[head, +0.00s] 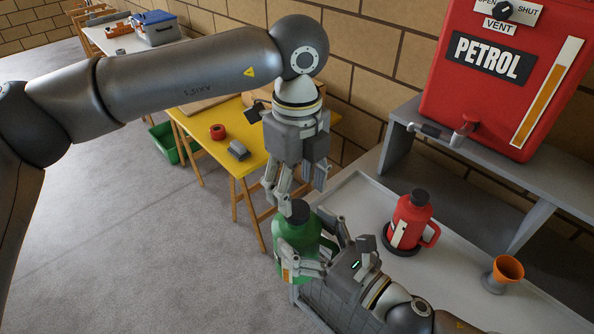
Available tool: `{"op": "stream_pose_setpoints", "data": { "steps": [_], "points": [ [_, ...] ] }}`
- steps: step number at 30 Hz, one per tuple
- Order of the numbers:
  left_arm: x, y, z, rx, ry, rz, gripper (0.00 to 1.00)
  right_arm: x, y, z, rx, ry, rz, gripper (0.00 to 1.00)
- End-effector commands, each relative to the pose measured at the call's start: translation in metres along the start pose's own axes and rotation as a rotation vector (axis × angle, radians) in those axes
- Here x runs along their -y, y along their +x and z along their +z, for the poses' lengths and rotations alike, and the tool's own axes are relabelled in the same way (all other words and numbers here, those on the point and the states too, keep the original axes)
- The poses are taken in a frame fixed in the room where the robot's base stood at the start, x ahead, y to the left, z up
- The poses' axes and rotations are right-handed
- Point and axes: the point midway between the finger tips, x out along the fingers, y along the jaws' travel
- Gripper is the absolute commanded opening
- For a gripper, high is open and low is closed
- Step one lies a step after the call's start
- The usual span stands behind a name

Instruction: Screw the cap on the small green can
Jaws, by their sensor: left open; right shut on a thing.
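The small green can (299,235) stands upright at the near left edge of the grey bench. A dark cap (299,208) shows at its top; whether it is threaded on, I cannot tell. My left gripper (298,190) points down from above, open, with its fingertips close around or just above the cap. Whether they touch it is unclear. My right gripper (312,256) comes from the lower right and is shut on the green can's body. The can's lower part is partly hidden by that gripper.
A red can (408,222) with a dark cap stands on a dark round base on the bench (356,190). An orange funnel (506,270) is at right. A red petrol tank (505,90) with a tap sits on a shelf behind. A yellow table (222,115) is behind left.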

Motion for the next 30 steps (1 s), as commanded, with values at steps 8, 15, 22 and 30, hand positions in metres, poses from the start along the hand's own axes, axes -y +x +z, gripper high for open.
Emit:
{"op": "stream_pose_setpoints", "data": {
  "steps": [8, 15, 22, 30],
  "points": [
    [0.0, 0.04, 0.0, -0.001, 0.0, 0.001, 0.58, 0.0, 0.0, 0.002, 0.004, -0.001, 0.001, 0.14],
    [0.0, 0.05, 0.0, 0.001, 0.001, -0.001, 0.58, 0.0, 0.0, 0.002, 0.004, -0.001, 0.001, 0.14],
    [0.0, 0.05, 0.0, 0.001, 0.001, -0.001, 0.55, 0.0, 0.0, 0.002, 0.004, -0.001, 0.001, 0.14],
    [0.0, 0.05, 0.0, 0.001, 0.001, -0.001, 0.21, 0.0, 0.0, 0.002, 0.004, -0.001, 0.001, 0.14]
  ]
}}
